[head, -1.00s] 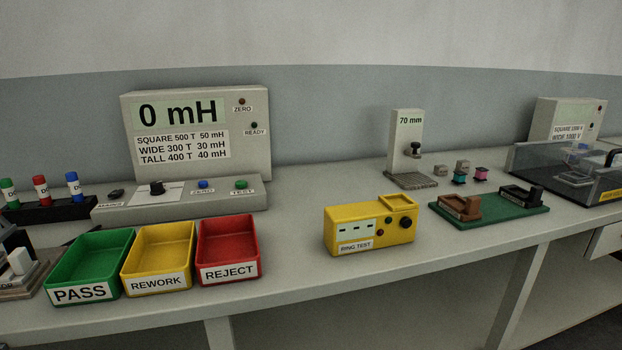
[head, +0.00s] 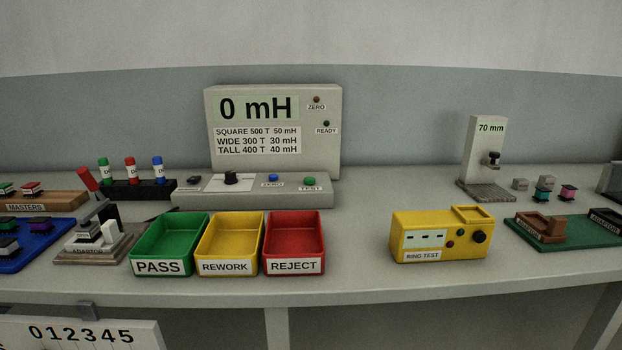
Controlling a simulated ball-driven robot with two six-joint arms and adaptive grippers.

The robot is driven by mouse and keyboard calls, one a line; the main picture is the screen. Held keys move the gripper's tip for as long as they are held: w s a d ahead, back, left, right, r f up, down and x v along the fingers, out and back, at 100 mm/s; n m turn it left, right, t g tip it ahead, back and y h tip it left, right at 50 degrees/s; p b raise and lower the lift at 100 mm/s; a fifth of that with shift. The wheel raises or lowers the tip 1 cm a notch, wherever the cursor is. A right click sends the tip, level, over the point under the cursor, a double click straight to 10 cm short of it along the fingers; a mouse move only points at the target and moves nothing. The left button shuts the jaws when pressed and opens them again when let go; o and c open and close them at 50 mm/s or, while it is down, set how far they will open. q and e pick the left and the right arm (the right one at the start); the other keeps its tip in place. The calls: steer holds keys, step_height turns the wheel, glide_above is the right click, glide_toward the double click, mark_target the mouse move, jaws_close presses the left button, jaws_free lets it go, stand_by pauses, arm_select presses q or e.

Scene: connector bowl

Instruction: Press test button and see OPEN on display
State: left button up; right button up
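The grey meter (head: 325,160) stands at the back of the bench in the head view. Its display (head: 256,108) reads "0 mH", not OPEN. Below the display is a printed list of SQUARE, WIDE and TALL values. The green test button (head: 310,181) is at the right of the meter's low front panel, above a TEST label. A blue zero button (head: 273,178) and a black knob (head: 232,178) are to its left. Nothing touches the test button. Neither of my grippers is in view.
Green PASS (head: 140,250), yellow REWORK (head: 205,255) and red REJECT (head: 320,250) bins stand in front of the meter. A yellow ring tester (head: 400,225) is to the right. An adaptor fixture with a red lever (head: 88,180) is left. Bare bench lies between REJECT and the tester.

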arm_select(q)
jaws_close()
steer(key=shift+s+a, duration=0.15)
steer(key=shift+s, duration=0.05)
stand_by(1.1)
